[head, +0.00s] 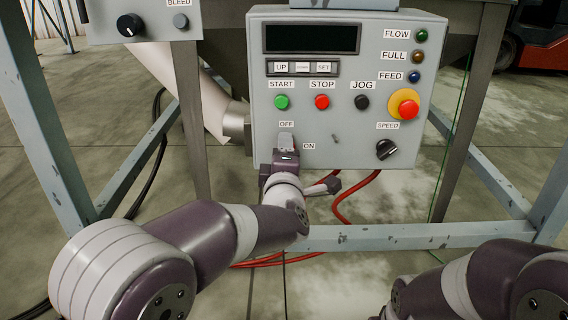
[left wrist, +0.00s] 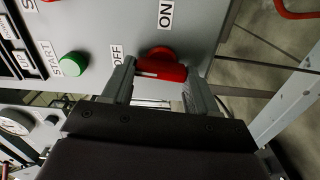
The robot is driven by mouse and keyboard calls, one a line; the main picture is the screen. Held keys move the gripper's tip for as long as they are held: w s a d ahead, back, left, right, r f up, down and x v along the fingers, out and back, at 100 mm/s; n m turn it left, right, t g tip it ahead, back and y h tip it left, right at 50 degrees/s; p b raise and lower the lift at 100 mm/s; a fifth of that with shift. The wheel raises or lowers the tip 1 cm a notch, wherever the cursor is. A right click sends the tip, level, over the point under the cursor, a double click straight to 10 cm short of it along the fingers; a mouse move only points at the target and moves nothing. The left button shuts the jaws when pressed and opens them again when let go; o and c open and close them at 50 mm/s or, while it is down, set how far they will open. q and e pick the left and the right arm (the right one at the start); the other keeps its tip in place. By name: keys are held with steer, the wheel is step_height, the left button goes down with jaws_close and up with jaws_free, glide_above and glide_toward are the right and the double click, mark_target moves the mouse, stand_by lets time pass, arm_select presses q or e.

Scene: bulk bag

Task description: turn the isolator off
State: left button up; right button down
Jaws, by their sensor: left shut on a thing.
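The isolator is a red rotary handle (left wrist: 162,66) on the front of the grey control box (head: 430,142). In the left wrist view its pale mark lies at the end nearer the OFF label (left wrist: 117,52), with the ON label (left wrist: 165,13) off to its side. My left gripper (left wrist: 157,88) is shut on the handle, one finger at each side of it. In the head view my left gripper (head: 286,150) covers the handle, between the OFF label (head: 286,124) and the ON label (head: 308,146). My right arm shows at the lower right, its gripper out of view.
Above are the green START (head: 281,102), red STOP (head: 322,102) and black JOG (head: 362,102) buttons. A yellow-red emergency stop (head: 404,104) and black speed knob (head: 387,149) sit to the right. A steel frame bar (head: 420,236) and red cables (head: 345,205) run below the box.

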arm_select(q)
steer(key=shift+f+n+b, duration=0.15)
steer(key=shift+n+b, duration=0.2)
steer(key=shift+n, duration=0.15)
steer(key=o, duration=1.1)
steer(key=shift+c, duration=0.2)
steer(key=s+p, duration=0.4)
steer(key=s, duration=0.8)
steer(key=shift+s, duration=0.35)
